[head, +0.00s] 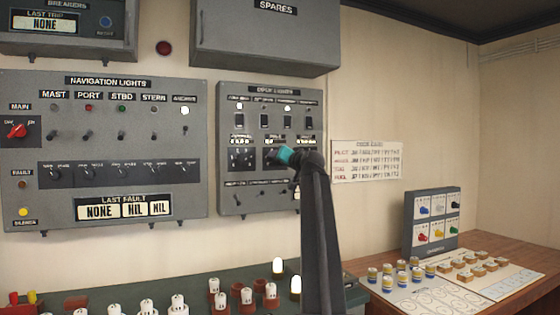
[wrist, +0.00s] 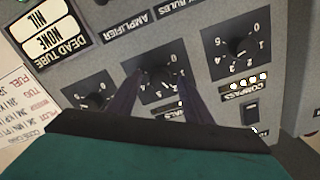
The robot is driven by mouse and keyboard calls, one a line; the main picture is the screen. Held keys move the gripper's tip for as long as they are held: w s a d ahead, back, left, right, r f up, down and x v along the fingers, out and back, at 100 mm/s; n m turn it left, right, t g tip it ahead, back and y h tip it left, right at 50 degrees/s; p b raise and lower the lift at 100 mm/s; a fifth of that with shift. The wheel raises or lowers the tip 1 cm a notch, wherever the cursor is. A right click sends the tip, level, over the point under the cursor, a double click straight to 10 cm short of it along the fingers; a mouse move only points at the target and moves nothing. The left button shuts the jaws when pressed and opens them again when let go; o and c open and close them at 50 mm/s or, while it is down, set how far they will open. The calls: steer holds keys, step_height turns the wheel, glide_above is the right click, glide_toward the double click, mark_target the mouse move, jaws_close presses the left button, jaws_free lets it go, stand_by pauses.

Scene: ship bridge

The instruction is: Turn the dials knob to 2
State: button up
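The dials knob (wrist: 158,78) is a black round knob on a dark square plate with white numbers, in the middle of a row of three in the wrist view. Its label is partly covered and ends in "IALS". My gripper (wrist: 161,76) has its two dark fingers on either side of this knob, with the tips close to it. A small gap seems to show; contact is unclear. The pointer's exact setting is hard to read. In the head view my teal gripper (head: 287,156) is at the right wall panel (head: 229,195) and covers part of the knob row.
The compass knob (wrist: 238,45) and another knob (wrist: 97,99) flank it closely. A navigation lights panel (head: 120,140) is to the left and a spares cabinet (head: 265,40) above. Below are a green counter (head: 225,280) with white-topped pieces and a wooden desk (head: 510,250).

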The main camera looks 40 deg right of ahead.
steer(key=shift+s, duration=0.1)
steer(key=v, duration=1.3)
steer(key=shift+s, duration=0.35)
steer(key=shift+a, duration=0.1)
steer(key=shift+f, duration=0.1)
